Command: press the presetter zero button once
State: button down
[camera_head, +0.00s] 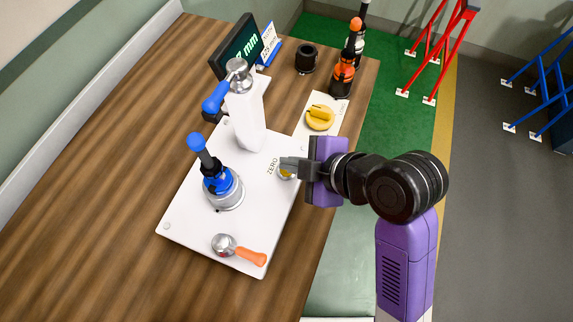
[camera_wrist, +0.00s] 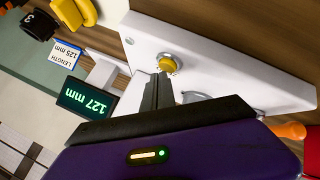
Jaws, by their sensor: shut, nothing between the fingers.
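The presetter (camera_head: 195,228) is a white base plate on the wooden table, with a white column (camera_head: 246,115) at its back. The zero button (camera_head: 287,174) is a yellow button in a silver ring, beside the printed word ZERO, near the plate's right edge. My gripper (camera_head: 284,163) is shut and empty, its fingertips at the button and partly covering it in the head view. In the wrist view the yellow button (camera_wrist: 168,65) shows just beyond the fingertips (camera_wrist: 160,76). I cannot tell whether they touch. The display (camera_wrist: 86,100) reads 127 mm.
A blue-collared tool (camera_head: 217,182) stands in the plate's silver holder. An orange-handled lever (camera_head: 240,250) lies at the front. A yellow knob (camera_head: 320,117), a black cup-shaped part (camera_head: 306,58) and an orange-black tool holder (camera_head: 343,75) stand behind. A length card (camera_wrist: 66,53) stands by the display.

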jog(key=shift+f, duration=0.45)
dwell(0.3)
jog(key=shift+r, duration=0.1)
jog(key=shift+r+p, duration=0.7)
jog(key=shift+r, duration=0.15)
notch_tip(320, 180, up, 5)
jog(key=p, duration=0.4)
jog(key=shift+r+p, duration=0.1)
jog(key=shift+p, duration=0.3)
dwell(0.7)
